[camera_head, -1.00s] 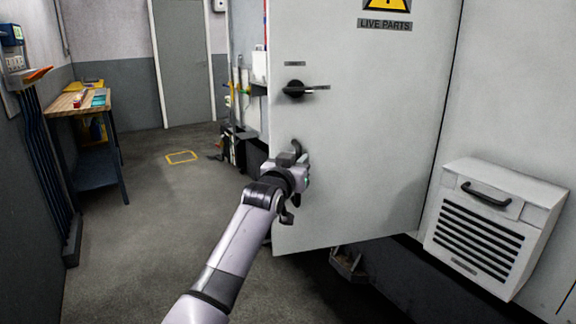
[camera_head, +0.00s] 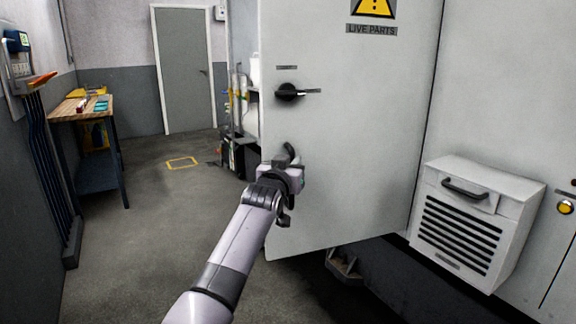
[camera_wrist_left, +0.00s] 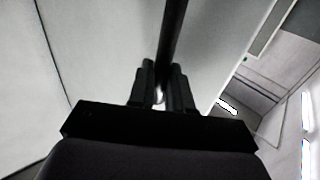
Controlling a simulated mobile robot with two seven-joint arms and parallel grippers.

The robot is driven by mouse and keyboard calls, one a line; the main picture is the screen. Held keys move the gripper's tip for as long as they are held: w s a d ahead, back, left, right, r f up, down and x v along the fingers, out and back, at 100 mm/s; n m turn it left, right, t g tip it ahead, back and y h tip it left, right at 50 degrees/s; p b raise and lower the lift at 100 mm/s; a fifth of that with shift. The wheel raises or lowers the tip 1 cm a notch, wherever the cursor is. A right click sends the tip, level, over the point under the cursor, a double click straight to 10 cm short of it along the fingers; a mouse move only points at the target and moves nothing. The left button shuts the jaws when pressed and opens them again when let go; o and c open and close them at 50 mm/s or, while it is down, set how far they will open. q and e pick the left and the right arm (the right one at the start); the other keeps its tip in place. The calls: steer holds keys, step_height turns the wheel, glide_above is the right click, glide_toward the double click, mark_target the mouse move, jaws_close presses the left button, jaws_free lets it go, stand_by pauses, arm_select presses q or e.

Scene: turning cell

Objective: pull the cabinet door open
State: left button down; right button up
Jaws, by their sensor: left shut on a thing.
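The light grey cabinet door (camera_head: 350,150) stands ajar, its free edge on the left swung out toward me and its hinge side on the right. My left gripper (camera_head: 295,180) is at the door's lower left, by a dark curved handle (camera_head: 290,150). In the left wrist view the two dark fingers (camera_wrist_left: 161,92) are shut around a dark bar, the handle (camera_wrist_left: 173,35), with the pale door (camera_wrist_left: 110,50) behind. The handle's lower part is hidden by the gripper. My right gripper is not in view.
A black rotary knob (camera_head: 289,92) sticks out of the door above my gripper. A louvred vent box (camera_head: 465,215) juts out right of the door. A workbench (camera_head: 80,108) stands at the far left. The grey floor (camera_head: 150,225) left of the door is clear.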

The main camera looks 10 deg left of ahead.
arm_select(q)
steer(key=shift+s+d+r, duration=0.1)
steer(key=shift+d+r, duration=0.1)
steer(key=shift+d, duration=0.2)
steer(key=c, duration=1.3)
jaws_free()
steer(key=shift+o, duration=0.6)
steer(key=shift+d, duration=0.15)
steer(key=s+a+p, duration=0.1)
steer(key=s+p, duration=0.5)
steer(key=p, duration=0.3)
steer(key=shift+s+a+f, duration=0.15)
steer(key=shift+s+a, duration=0.05)
steer(key=shift+s, duration=0.2)
